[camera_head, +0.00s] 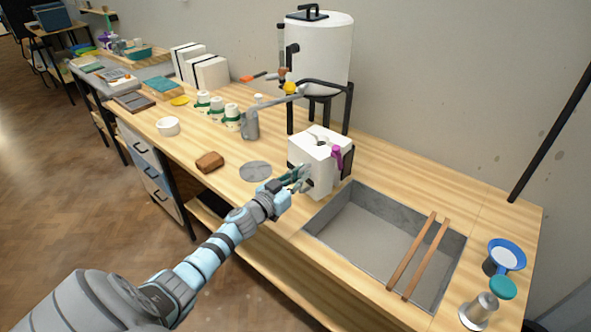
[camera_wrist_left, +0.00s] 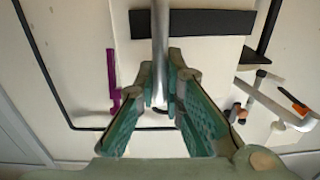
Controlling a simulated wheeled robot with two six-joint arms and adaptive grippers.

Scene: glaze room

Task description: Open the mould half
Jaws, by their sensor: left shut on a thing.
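My left gripper (camera_head: 303,177) is at the mould's front left face. In the wrist view its green fingers (camera_wrist_left: 161,88) are closed around a grey metal bar (camera_wrist_left: 160,35), which looks like a handle on the mould half. The mould looks closed. My right gripper is not in view.
The grey sink (camera_head: 345,222) has two wooden slats (camera_head: 411,260) across it. A white bucket (camera_head: 318,50) stands on a black stand behind the mould. A grey jug (camera_head: 251,125), a grey disc (camera_head: 256,171) and a brown block (camera_head: 210,161) lie to the left.

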